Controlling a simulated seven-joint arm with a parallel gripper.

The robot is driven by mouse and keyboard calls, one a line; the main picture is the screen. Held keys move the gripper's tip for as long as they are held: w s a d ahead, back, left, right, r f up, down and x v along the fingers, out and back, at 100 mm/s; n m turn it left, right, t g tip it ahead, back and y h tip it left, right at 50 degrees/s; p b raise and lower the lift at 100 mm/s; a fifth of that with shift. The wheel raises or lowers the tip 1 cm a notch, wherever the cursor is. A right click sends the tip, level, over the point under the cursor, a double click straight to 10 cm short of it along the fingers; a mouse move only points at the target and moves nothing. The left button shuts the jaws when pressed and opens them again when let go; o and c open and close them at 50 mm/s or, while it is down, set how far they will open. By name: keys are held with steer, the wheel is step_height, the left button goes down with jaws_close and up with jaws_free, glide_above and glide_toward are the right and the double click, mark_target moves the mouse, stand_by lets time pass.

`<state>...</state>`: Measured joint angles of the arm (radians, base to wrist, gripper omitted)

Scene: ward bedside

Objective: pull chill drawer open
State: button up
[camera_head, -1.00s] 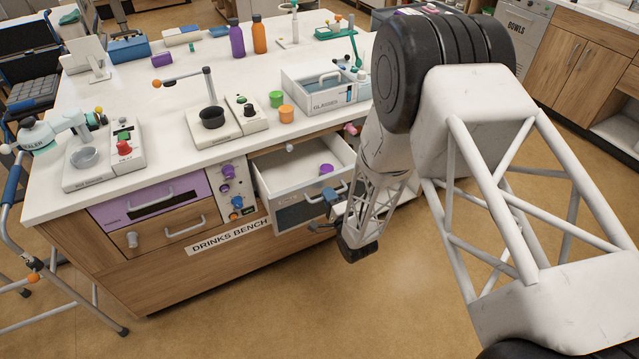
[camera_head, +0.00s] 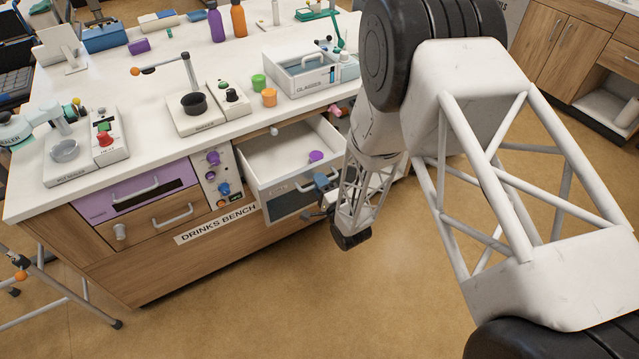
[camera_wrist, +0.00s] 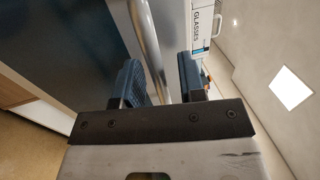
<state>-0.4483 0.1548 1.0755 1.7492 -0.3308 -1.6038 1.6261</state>
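The chill drawer (camera_head: 284,206), with a grey front and white inside, stands pulled out from the right part of the bench. A small purple piece (camera_head: 316,156) lies inside it. My gripper (camera_head: 319,198) is at the right part of the drawer front, partly hidden by my arm. In the wrist view, the drawer's metal handle (camera_wrist: 149,40) passes between my two blue fingers (camera_wrist: 164,78). The fingers are apart, with a visible gap between the bar and the right finger. I cannot tell whether the left finger touches the bar.
The drinks bench (camera_head: 160,269) has a purple drawer (camera_head: 105,207) and a wooden drawer (camera_head: 160,222) to the left. A glasses tray (camera_head: 297,85) and small orange (camera_head: 269,98) and green (camera_head: 258,82) cups stand above. The floor in front is clear.

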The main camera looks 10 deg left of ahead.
steer(key=v, duration=0.7)
steer(key=shift+s+d, duration=0.25)
stand_by(0.6)
